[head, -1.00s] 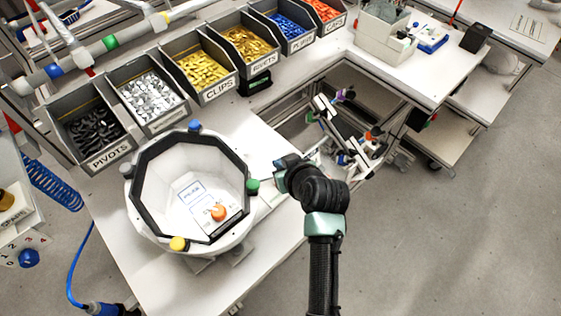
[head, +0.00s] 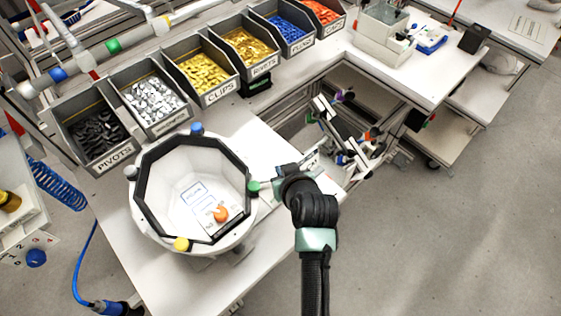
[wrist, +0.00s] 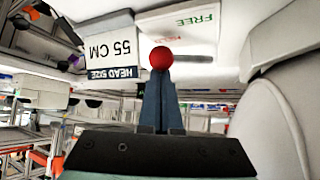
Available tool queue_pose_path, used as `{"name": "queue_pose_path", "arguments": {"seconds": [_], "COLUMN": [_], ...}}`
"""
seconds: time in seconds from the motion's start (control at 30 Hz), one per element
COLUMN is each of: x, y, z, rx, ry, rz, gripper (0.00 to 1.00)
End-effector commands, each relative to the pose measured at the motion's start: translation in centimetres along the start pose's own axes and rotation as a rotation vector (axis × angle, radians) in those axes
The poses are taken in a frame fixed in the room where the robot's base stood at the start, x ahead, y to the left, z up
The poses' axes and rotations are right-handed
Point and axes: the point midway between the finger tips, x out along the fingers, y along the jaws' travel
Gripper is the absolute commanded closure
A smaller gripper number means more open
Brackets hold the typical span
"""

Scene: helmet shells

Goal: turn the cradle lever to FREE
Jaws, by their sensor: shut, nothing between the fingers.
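The cradle (head: 150,222) is a white round body holding a white helmet shell (head: 180,185) with a black eight-sided rim, on the white bench in the head view. The red ball knob of the lever (wrist: 161,58) shows in the wrist view, at the tips of my gripper (wrist: 159,75). My fingers are together with nothing between them; touch with the knob cannot be told. A plate with the word FREE (wrist: 195,20) appears upside down beyond the knob, with fainter red lettering beside it. In the head view my arm hides the fingertips and the lever.
A HEAD SIZE 55 CM card (wrist: 110,48) is left of the knob in the wrist view. A pale curved surface (wrist: 275,125) is close on the right. Part bins (head: 150,95) line the bench's back. Open floor (head: 440,220) lies right.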

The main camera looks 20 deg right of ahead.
Motion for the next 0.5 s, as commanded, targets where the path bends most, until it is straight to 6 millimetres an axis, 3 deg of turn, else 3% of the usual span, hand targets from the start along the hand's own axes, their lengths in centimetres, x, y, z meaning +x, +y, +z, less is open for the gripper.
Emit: {"name": "queue_pose_path", "arguments": {"seconds": [0.5], "x": [-2.1], "y": [-1.3], "z": [2.1], "rx": [-0.001], "ry": [-0.008], "rz": [-0.003], "gripper": [1.0]}}
